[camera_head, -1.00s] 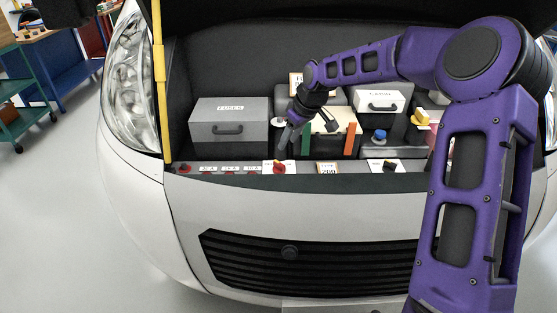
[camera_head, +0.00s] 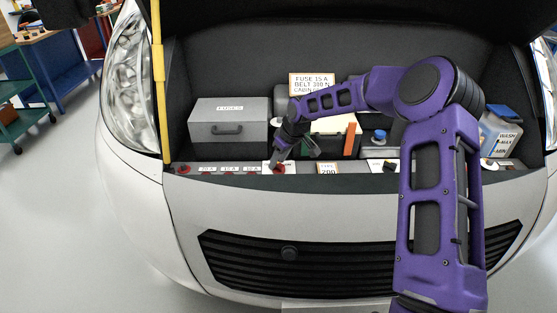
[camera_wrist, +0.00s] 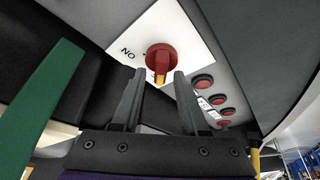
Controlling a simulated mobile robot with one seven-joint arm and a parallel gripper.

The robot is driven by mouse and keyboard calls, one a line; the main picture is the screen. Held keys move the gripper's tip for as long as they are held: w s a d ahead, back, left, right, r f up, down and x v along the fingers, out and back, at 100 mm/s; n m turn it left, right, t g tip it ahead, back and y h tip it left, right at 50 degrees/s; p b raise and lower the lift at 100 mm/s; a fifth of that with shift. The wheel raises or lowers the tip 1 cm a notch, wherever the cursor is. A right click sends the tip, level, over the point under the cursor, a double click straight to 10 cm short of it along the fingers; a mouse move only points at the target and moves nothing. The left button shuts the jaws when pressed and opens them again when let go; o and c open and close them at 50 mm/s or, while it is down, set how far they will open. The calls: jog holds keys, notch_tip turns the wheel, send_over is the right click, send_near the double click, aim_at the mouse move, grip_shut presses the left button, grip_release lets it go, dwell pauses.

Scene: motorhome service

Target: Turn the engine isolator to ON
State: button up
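The engine isolator is a red round knob (camera_wrist: 160,57) with a yellow mark, on a white plate (camera_wrist: 186,28) printed "ON". In the wrist view the yellow mark faces down, toward my gripper, and "ON" is left of the knob. In the head view the red knob (camera_head: 279,169) sits on the front strip, partly hidden by my gripper (camera_head: 277,157). In the wrist view my gripper (camera_wrist: 159,75) is open, its two fingers apart with nothing held. The knob lies just beyond the gap between the fingertips; whether they touch it I cannot tell.
Several red buttons (camera_wrist: 203,82) sit in a row beside the isolator plate. A grey box (camera_head: 229,121) stands behind at the left. A green panel (camera_wrist: 42,105) rises close to my gripper, and an orange upright (camera_head: 350,139) stands right. A washer jug (camera_head: 496,134) is far right.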

grip_shut()
jog(key=shift+m+b, duration=0.3)
jog(key=shift+b, duration=0.1)
jog(key=m+b, duration=0.1)
jog(key=m+h+b, duration=0.1)
jog(key=b, duration=0.1)
jog(key=shift+f+m+t, duration=0.2)
jog(key=shift+m+t, duration=0.1)
jog(key=shift+t, duration=0.1)
jog(key=m+h+b, duration=0.1)
jog(key=m+b, duration=0.3)
jog(key=shift+t+h, duration=0.3)
jog(key=shift+h, duration=0.1)
jog(key=m+b, duration=0.1)
jog(key=m, duration=0.1)
jog(key=m+h, duration=0.1)
jog(key=m, duration=0.2)
jog(key=shift+r+h+b, duration=0.15)
jog(key=shift+h+b, duration=0.15)
jog(key=shift+b, duration=0.1)
jog(key=m+h, duration=0.1)
jog(key=m, duration=0.1)
jog(key=shift+m, duration=0.3)
jog(key=shift+m+g+h+p, duration=0.4)
jog(key=shift+m+g, duration=0.3)
jog(key=shift+m, duration=0.8)
